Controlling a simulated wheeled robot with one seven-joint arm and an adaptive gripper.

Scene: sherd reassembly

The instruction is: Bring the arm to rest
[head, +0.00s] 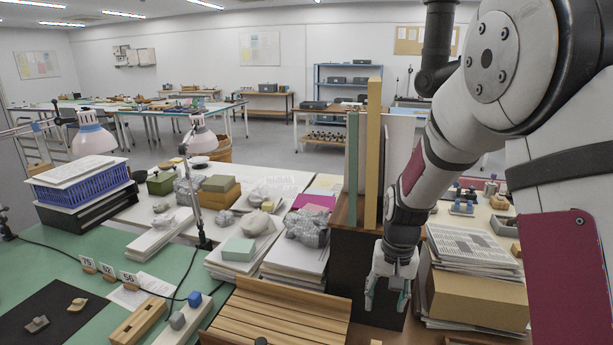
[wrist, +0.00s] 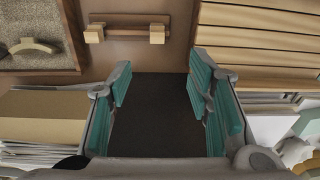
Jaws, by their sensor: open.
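My gripper (head: 387,296) hangs at the end of my arm, right of centre in the head view, pointing down. In the wrist view my gripper (wrist: 160,100) has its two teal-padded fingers well apart, with nothing between them. A dark panel (wrist: 155,120) shows behind the gap. The gripper hangs in front of a dark box-like stand (head: 345,245) and appears apart from it, though the exact distance cannot be told.
A slatted wooden board (head: 280,315) lies left of my gripper. A cardboard box (head: 475,300) topped with papers stands at right. Sherds (head: 77,304) lie on a black mat at far left. A small wooden rack (wrist: 127,30) and a sand-filled tray (wrist: 35,45) show in the wrist view.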

